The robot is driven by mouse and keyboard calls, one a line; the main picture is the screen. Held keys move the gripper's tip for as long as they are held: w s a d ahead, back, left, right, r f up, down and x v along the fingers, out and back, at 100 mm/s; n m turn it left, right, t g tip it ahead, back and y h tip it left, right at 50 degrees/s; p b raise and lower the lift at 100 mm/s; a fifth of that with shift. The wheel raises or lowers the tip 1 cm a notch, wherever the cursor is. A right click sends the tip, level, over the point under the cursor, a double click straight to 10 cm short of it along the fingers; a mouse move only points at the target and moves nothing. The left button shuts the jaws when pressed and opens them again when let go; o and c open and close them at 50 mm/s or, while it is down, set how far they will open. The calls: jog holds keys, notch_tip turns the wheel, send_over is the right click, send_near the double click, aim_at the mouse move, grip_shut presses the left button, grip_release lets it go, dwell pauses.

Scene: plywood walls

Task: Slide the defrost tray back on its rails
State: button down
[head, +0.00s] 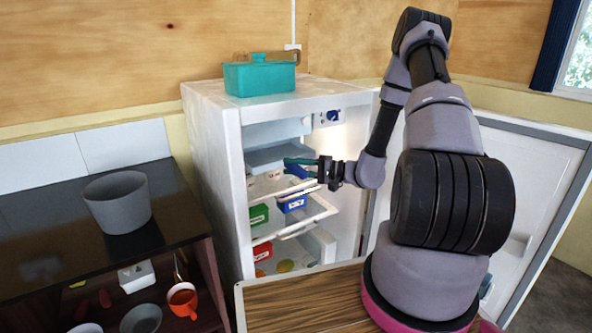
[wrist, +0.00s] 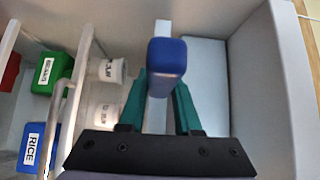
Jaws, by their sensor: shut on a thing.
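The defrost tray (head: 268,157) is a flat, pale grey-blue piece inside the open fridge, just under the freezer box (head: 275,131). In the wrist view a dark blue grip (wrist: 167,57) sits on a pale strip that looks like the tray's front edge. My gripper (head: 297,162) reaches in from the right. Its teal fingers are shut on the blue grip, one on each side, and this also shows in the wrist view (wrist: 162,88). The rails and the tray's back end are hidden, so I cannot tell how it sits on them.
Below are a green box (head: 258,215), a blue box (head: 292,203) and white labelled jars (wrist: 105,70) on wire-fronted shelves. The fridge door (head: 540,190) stands open to the right. A teal lidded dish (head: 259,76) is on top. A wooden tabletop (head: 300,303) lies in front.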

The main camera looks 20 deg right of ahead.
aim_at(272, 154)
jog(key=shift+w+a, duration=0.7)
jog(key=shift+w, duration=1.4)
jog(key=shift+w+a, duration=0.65)
jog(key=shift+w, duration=1.4)
jog(key=shift+w+a, duration=0.7)
jog(key=shift+w, duration=1.4)
jog(key=shift+w, duration=0.25)
jog(key=c, duration=0.5)
grip_release()
